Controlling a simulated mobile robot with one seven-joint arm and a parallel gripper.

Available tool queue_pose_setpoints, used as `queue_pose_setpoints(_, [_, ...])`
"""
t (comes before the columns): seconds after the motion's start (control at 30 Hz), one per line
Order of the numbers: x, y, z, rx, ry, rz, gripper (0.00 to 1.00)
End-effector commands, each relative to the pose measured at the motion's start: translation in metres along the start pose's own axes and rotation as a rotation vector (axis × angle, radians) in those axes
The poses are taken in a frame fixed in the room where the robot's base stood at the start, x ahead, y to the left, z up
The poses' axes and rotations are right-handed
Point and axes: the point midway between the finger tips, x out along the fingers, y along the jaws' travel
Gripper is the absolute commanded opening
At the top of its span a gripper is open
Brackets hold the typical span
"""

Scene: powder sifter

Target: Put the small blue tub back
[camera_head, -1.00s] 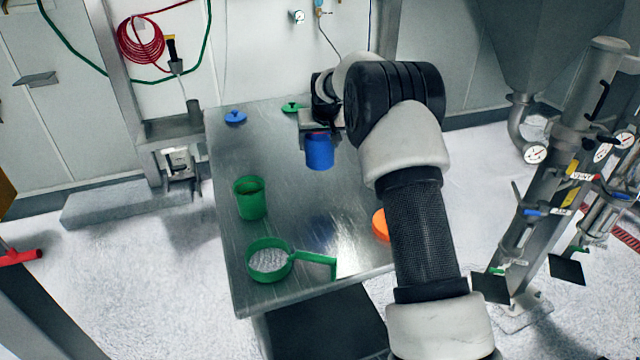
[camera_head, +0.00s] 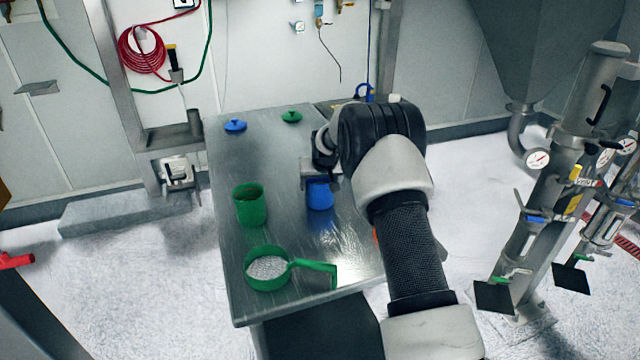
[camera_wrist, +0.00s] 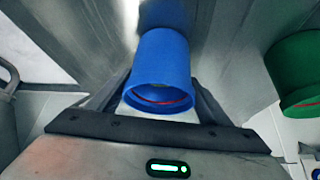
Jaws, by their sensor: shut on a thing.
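The small blue tub (camera_head: 319,196) is in the head view over the middle of the steel table (camera_head: 285,150), to the right of the green tub. My gripper (camera_head: 318,178) is shut on it near its top, and my arm comes in from the right. In the wrist view the blue tub (camera_wrist: 160,75) sits between the two fingers, its open rim toward the camera, with some red showing inside. I cannot tell whether its base touches the table.
A green tub (camera_head: 250,206) stands at the left, and a green sieve with a handle (camera_head: 267,270) holds pale granules at the front. A blue lid (camera_head: 235,125) and a green lid (camera_head: 291,116) lie at the back. My arm covers the table's right side.

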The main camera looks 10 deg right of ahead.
Motion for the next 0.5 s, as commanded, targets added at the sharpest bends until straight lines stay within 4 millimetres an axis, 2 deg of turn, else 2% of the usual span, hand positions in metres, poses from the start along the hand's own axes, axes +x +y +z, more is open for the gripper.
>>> queue_pose_setpoints(0.17, [0.0036,-0.0001,0.0020,0.000,0.001,0.000,0.44])
queue_pose_setpoints(0.2, [0.0030,0.0000,0.0021,0.000,-0.001,0.000,0.76])
queue_pose_setpoints(0.3, [0.0026,0.0000,0.0019,0.000,-0.001,0.000,0.91])
queue_pose_setpoints(0.5, [0.0025,0.0000,0.0018,0.000,-0.001,0.000,0.91])
